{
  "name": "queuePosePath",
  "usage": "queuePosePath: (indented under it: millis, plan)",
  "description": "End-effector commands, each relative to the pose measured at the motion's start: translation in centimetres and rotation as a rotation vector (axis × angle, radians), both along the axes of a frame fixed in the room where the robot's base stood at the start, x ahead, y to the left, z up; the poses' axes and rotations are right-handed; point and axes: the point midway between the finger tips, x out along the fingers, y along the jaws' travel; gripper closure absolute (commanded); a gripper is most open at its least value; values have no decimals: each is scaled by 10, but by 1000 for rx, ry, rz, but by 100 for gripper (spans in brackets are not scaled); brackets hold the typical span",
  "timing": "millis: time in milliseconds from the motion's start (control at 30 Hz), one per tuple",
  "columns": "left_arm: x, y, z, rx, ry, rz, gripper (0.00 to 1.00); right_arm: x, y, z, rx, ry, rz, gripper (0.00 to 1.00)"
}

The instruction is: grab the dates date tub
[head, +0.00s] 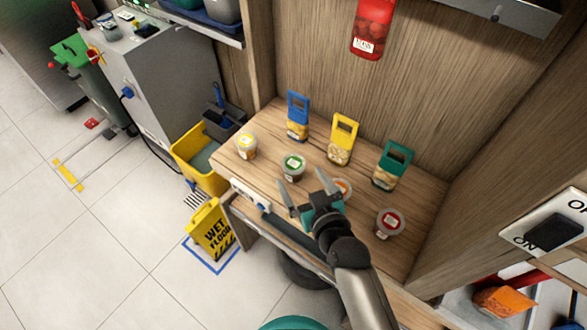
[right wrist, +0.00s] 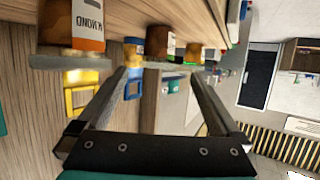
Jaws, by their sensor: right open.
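None carries a readable dates label. In the right wrist view, an orange-labelled tub (right wrist: 88,27) seems to read almond, and a brown tub with a green label (right wrist: 160,44) stands beyond the fingertips. My right gripper (head: 304,184) is open and empty, just in front of the green-lidded tub. My left gripper is out of view.
Behind the tubs stand blue (head: 298,116), yellow (head: 341,140) and green (head: 391,165) topped packs. A red pack (head: 373,28) hangs above. A yellow wet-floor sign (head: 211,230) stands on the floor.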

Motion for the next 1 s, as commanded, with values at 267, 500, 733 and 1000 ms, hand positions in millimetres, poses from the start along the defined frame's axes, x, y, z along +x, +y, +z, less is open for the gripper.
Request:
queuePosePath:
  millis: [267, 500, 733, 1000]
  plan:
    - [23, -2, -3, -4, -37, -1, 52, 17, 6, -6, 2, 0, -1, 0]
    - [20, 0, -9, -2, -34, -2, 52, 46, 13, -10, 2, 0, -1, 0]
    - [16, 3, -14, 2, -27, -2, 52, 62, 19, -17, 2, 1, -1, 0]
    - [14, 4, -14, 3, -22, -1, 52, 62, 19, -17, 1, 1, 0, 5]
